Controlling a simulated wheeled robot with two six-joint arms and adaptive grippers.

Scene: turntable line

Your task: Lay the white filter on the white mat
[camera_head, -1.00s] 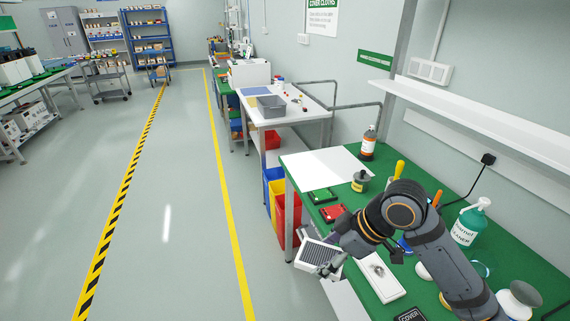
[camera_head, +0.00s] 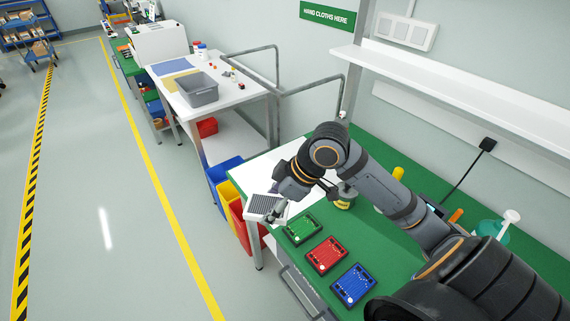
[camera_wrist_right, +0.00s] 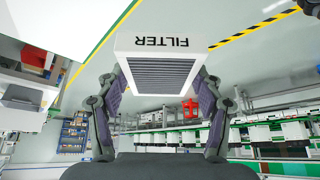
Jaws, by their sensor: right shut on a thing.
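The white filter (camera_head: 264,206), a box with a grey pleated face, is in my right gripper (camera_head: 279,212). In the right wrist view the filter (camera_wrist_right: 155,68) sits between both fingers, with the word FILTER showing upside down on its white side. The white mat (camera_head: 244,177) lies at the far left end of the green bench, partly hidden behind my right arm. The filter is beside the mat's front edge in the head view, tilted; its height above the bench is hard to tell. My left gripper is not in view.
A green board (camera_head: 302,229), a red board (camera_head: 327,256) and a blue board (camera_head: 353,285) lie along the bench's front edge, close to my gripper. A small jar (camera_head: 345,198) stands behind my wrist. Coloured bins (camera_head: 228,185) stand below the bench end.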

